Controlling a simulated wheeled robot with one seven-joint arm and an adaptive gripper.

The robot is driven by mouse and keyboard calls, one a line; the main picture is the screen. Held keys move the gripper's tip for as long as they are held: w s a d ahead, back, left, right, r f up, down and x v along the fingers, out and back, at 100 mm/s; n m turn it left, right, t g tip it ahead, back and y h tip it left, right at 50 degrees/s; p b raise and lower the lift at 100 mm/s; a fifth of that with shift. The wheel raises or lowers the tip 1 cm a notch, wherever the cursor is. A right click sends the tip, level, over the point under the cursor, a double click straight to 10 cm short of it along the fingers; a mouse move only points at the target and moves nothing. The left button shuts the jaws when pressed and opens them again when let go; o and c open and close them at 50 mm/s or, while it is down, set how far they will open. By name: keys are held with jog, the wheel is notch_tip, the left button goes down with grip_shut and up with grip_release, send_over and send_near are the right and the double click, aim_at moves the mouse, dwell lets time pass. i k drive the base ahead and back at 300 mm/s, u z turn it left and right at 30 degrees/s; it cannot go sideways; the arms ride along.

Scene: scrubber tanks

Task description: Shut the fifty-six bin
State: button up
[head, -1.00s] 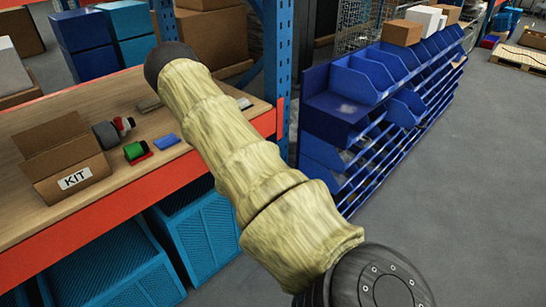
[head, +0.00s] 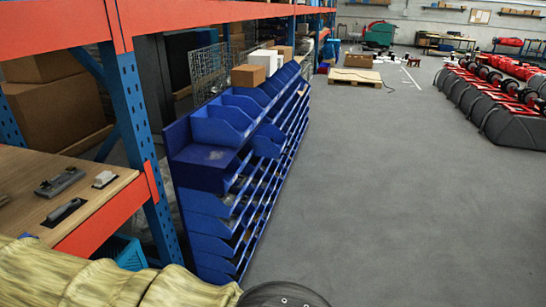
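A blue bin rack (head: 190,226) stands left of centre and runs away from me along the aisle. Its top row holds open-fronted blue bins (head: 217,131). One blue bin (head: 268,142) below the top row juts out toward the aisle. Several lower tiers slope below it. No number can be read on any bin, so I cannot tell which is fifty-six.
Left of the rack are an orange-and-blue shelf frame (head: 132,110) and a wooden bench top (head: 22,190) with small tools. Cartons (head: 248,77) sit on the rack. The grey floor to its right is clear. Red-and-grey scrubber machines (head: 490,110) line the right; a pallet (head: 355,77) lies farther back.

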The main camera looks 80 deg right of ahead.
aim_at(260, 139)
jog(key=z, duration=2.8)
